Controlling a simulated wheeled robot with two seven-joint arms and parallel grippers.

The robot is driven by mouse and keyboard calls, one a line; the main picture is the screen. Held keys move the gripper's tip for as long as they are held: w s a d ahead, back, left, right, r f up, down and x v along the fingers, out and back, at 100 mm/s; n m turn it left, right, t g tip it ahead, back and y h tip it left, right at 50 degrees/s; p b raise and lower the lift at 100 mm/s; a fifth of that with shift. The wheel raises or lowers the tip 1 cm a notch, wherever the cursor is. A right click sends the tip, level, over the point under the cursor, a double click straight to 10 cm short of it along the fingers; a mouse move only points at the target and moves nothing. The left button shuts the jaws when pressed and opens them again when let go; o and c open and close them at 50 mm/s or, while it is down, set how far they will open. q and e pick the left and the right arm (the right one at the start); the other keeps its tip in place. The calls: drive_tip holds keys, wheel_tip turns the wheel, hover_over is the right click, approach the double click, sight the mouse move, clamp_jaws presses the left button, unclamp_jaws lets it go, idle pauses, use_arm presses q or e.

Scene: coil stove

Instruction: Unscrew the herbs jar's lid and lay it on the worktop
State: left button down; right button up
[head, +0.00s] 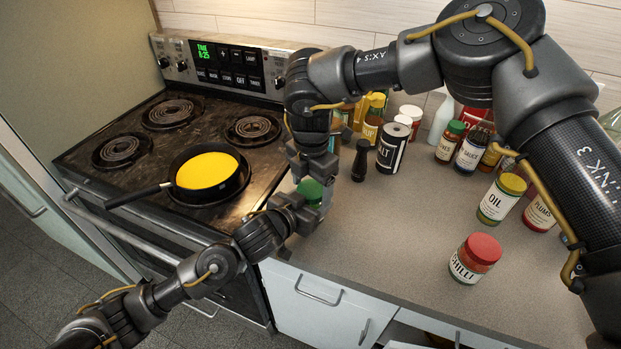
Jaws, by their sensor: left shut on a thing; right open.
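A jar with a green lid (311,190) stands at the worktop's left front, beside the stove; I take it for the herbs jar, though its label is hidden. My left gripper (306,207) comes in low from the left and is shut on this jar's body, which it mostly covers. My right gripper (318,172) reaches down from above, open, with its fingers close to the green lid. I cannot tell whether they touch it. The lid appears to sit on the jar. The grey worktop (380,235) extends to the right of the jar.
A pan (208,172) with yellow contents sits on the coil stove (100,128), its handle pointing left. A dark pepper mill (361,160) and a salt container (391,148) stand behind the jar. A chilli jar (475,259) and an oil jar (502,197) stand to the right. The worktop between is clear.

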drive_tip(key=c, duration=1)
drive_tip(key=n, duration=0.9)
drive_tip(key=shift+n, duration=0.4)
drive_tip(key=shift+w, duration=0.1)
drive_tip(key=o, duration=1.1)
drive_tip(key=shift+c, duration=0.2)
